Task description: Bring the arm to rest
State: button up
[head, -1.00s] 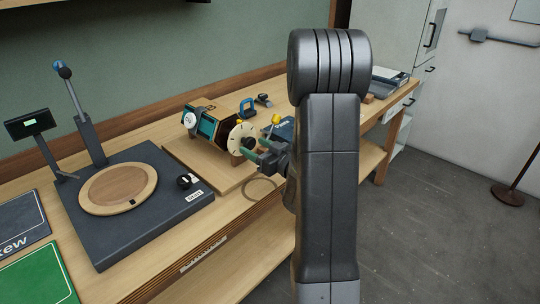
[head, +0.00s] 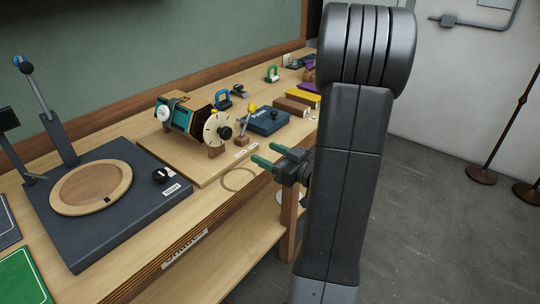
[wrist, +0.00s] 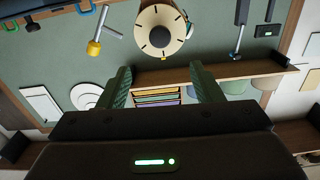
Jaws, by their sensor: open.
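My gripper (head: 265,155) is at the front edge of the wooden bench (head: 232,205), in front of the device with the cream dial (head: 218,128). Its two green fingers are apart and nothing is between them. In the wrist view my gripper (wrist: 160,85) also shows open, with the round dial (wrist: 161,32) beyond the fingertips. My arm stands upright at the right of the head view and hides part of the bench's far end.
A dark press with a round wooden plate (head: 91,187) and a lever (head: 38,85) stands at left. A blue box (head: 268,121), a blue padlock (head: 223,99) and wooden blocks (head: 290,106) lie farther along. A thin ring (head: 238,180) lies near the front edge.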

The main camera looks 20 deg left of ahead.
aim_at(228, 135)
jog(key=shift+a, duration=0.1)
dwell(0.3)
jog(key=p+x, duration=0.2)
jog(key=x, duration=1.1)
jog(key=shift+w+a, duration=0.2)
jog(key=shift+a, duration=0.15)
jog(key=shift+d, duration=0.1)
